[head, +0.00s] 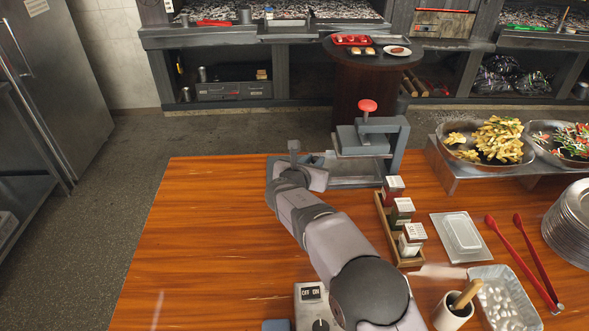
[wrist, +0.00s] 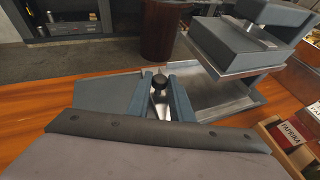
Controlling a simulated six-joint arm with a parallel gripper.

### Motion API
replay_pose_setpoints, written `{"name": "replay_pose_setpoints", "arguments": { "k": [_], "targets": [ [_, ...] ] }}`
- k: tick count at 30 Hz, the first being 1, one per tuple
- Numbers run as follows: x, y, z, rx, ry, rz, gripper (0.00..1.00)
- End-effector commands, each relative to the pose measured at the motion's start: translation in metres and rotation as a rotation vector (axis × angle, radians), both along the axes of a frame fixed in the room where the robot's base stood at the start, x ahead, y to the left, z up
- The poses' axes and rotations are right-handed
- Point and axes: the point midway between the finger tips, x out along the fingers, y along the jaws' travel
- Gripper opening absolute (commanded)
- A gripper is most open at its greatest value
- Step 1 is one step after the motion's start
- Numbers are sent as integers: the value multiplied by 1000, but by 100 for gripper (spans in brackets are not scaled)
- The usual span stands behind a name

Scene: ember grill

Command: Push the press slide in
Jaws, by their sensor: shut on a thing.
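The grey press (head: 365,140), with a red knob (head: 367,106) on top, stands at the far edge of the wooden table. Its flat metal slide (wrist: 215,103) lies low under the raised press block (wrist: 238,45), and part of it sticks out to the left, towards my gripper. My gripper (head: 296,152) is at the left side of the press. In the wrist view its two blue-grey fingers (wrist: 160,95) are shut on a small metal handle with a black knob (wrist: 159,82). The fingers hide how the handle joins the slide.
A wooden rack of spice boxes (head: 400,228) stands just right of my arm, near the press. Further right are a lidded container (head: 456,236), red tongs (head: 520,258) and food pans (head: 490,140). The table left of my arm is clear.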

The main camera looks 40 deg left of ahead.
Motion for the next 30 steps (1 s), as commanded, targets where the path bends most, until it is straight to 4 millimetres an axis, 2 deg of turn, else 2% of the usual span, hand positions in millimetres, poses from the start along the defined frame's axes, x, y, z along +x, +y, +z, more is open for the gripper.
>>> {"name": "replay_pose_setpoints", "arguments": {
  "k": [1, 4, 15, 16, 17, 18, 30],
  "targets": [
    [9, -9, -5, 1, -1, -4, 0],
    [18, -18, -3, 0, 0, -3, 0],
    [22, -23, -1, -3, 0, -5, 0],
    [22, -23, -1, -4, 1, -5, 27],
    [22, -23, -1, -3, 0, -5, 34],
    [22, -23, -1, -3, 0, -5, 37],
    [17, -22, 1, 0, 0, -1, 37]
  ]
}}
